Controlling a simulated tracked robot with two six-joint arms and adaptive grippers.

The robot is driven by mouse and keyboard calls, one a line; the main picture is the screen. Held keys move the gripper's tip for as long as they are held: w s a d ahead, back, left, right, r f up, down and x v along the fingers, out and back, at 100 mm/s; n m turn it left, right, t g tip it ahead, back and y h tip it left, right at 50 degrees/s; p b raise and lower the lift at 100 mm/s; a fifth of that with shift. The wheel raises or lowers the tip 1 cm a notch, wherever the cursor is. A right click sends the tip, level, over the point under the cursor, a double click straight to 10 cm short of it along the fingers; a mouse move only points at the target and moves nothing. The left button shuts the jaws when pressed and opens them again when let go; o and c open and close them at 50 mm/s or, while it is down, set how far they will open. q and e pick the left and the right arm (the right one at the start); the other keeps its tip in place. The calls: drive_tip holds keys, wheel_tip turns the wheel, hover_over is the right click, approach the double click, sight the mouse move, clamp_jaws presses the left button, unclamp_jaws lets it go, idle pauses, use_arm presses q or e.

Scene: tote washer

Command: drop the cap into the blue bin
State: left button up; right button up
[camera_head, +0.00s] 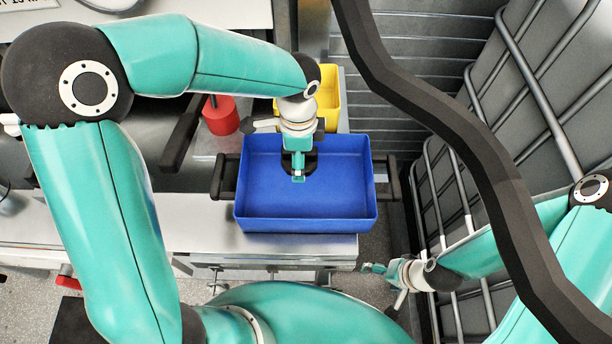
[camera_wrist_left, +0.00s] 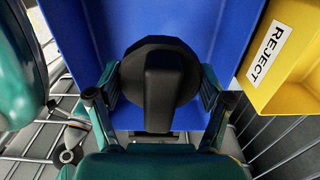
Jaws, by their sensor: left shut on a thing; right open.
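The black cap (camera_wrist_left: 160,85) is a round disc with a raised grip bar, held between the fingers of my left gripper (camera_wrist_left: 158,100) in the left wrist view. In the head view my left gripper (camera_head: 298,178) points down over the blue bin (camera_head: 305,224), and only the dark edge of the cap (camera_head: 312,163) shows around the fingers. The blue bin also fills the background of the wrist view (camera_wrist_left: 90,30). The bin's visible floor is empty. My right gripper (camera_head: 375,268) is open and empty, below and right of the bin.
A yellow bin (camera_head: 328,90) stands behind the blue bin; its REJECT label shows in the wrist view (camera_wrist_left: 265,53). A red object (camera_head: 221,116) stands left of the blue bin. A metal cage (camera_head: 440,190) is on the right. A thick dark bar (camera_head: 440,125) crosses the right side.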

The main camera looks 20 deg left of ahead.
use_arm(q)
drive_tip(key=shift+f+b, duration=0.6)
drive_tip(key=shift+f, duration=0.6)
drive_tip(key=o, duration=1.7)
drive_tip(key=shift+o, duration=0.2)
drive_tip(key=shift+r, duration=0.1)
wheel_tip(320, 180, up, 12)
drive_tip(key=shift+f, duration=0.1)
